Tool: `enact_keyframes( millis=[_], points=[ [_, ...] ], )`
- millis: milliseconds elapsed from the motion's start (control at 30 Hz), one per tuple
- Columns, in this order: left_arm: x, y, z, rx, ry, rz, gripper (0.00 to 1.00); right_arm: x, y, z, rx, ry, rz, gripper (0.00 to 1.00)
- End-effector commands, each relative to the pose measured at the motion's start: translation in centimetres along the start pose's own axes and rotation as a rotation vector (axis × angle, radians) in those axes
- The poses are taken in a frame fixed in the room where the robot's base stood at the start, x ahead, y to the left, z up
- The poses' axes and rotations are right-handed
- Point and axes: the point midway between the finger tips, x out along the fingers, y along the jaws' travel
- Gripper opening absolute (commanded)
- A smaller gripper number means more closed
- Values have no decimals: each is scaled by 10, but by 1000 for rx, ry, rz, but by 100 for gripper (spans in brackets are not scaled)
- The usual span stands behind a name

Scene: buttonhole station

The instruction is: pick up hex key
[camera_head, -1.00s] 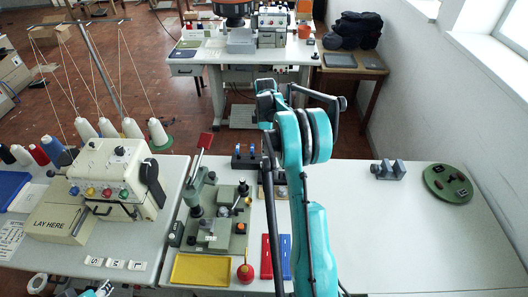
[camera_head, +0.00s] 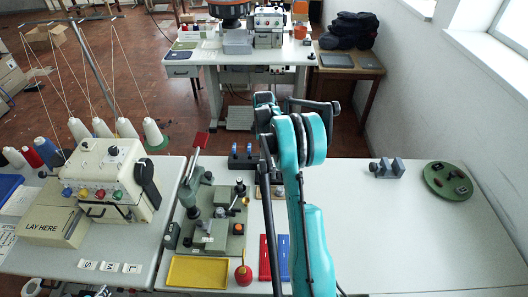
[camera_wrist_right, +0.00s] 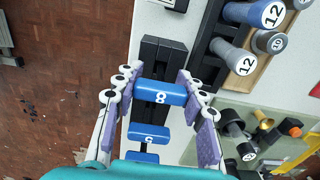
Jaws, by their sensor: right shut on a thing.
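A blue hex key handle marked 8 (camera_wrist_right: 162,93) lies crosswise between the finger pads of my right gripper (camera_wrist_right: 160,96) in the right wrist view. The pads press on both its ends, so the gripper is shut on it. I cannot tell whether it is clear of the black rack (camera_wrist_right: 158,55) behind it. Another blue handle, marked 5 (camera_wrist_right: 148,133), sits at the rack below it. In the head view the rack (camera_head: 243,162) with small blue tops stands behind the green machine. My right gripper is not clear there.
The green machine (camera_head: 215,235), yellow tray (camera_head: 198,272), red strip (camera_head: 265,258) and blue strip (camera_head: 284,257) are nearby. The right part of the table (camera_head: 390,235) is mostly clear.

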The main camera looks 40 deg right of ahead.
Motion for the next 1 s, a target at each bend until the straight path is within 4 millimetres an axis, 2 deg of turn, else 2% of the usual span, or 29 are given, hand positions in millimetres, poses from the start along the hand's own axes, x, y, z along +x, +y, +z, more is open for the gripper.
enact_keyframes(
  millis=[367, 467, 667, 1000],
  points=[
    [-1, 0, -1, 0, 0, 0, 40, -3, 0, 0, 0, 0, 0, 10],
    [-4, 0, -3, 0, 0, 0, 40, -12, 0, 0, 0, 0, 0, 10],
    [-14, 0, -10, 0, 0, 0, 40, -45, 0, 0, 0, 0, 0, 9],
    [-28, 0, -20, 0, 0, 0, 40, -85, -58, 43, 2, 0, 0, 8]
  ],
)
